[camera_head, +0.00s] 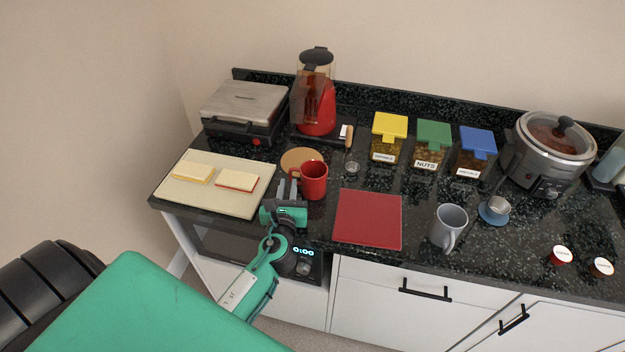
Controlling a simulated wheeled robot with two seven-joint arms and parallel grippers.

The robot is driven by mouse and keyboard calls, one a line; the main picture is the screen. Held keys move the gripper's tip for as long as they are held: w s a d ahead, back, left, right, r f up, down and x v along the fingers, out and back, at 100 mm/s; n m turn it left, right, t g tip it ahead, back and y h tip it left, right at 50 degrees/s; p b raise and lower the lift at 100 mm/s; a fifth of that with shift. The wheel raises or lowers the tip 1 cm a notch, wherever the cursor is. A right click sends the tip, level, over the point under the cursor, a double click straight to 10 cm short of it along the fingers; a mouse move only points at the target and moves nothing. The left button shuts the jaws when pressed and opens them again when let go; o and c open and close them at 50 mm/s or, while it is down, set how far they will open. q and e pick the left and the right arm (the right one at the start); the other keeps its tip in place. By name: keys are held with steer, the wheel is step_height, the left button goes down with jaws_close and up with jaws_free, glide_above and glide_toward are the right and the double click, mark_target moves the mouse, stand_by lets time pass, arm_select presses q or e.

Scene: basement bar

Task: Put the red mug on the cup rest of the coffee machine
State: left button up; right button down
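The red mug (314,181) stands upright on the dark counter, its handle on the left side. My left gripper (288,188) is just left of and in front of the mug. Its two fingers are apart, pointing toward the handle, and seem empty; whether they touch the handle cannot be told. A red appliance with a dark top and clear part (317,108), which looks like the coffee machine, stands behind the mug against the wall. Its cup rest is not clearly visible. My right gripper is not in view.
Left is a board with bread slices (239,204) and a grill (240,106). A round brown coaster (296,157) lies behind the mug. A red mat (368,230) lies right. A grey mug (449,226), jars (432,147) and a slow cooker (548,152) are farther right.

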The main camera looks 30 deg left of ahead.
mark_target(290, 175)
arm_select(q)
steer(key=shift+f+p+x, duration=0.15)
steer(key=shift+p+x, duration=0.2)
steer(key=shift+x, duration=1.15)
steer(key=shift+f+p+x, duration=0.1)
steer(key=shift+p+x, duration=0.25)
steer(key=shift+x, duration=1.1)
steer(key=shift+c, duration=0.3)
jaws_close()
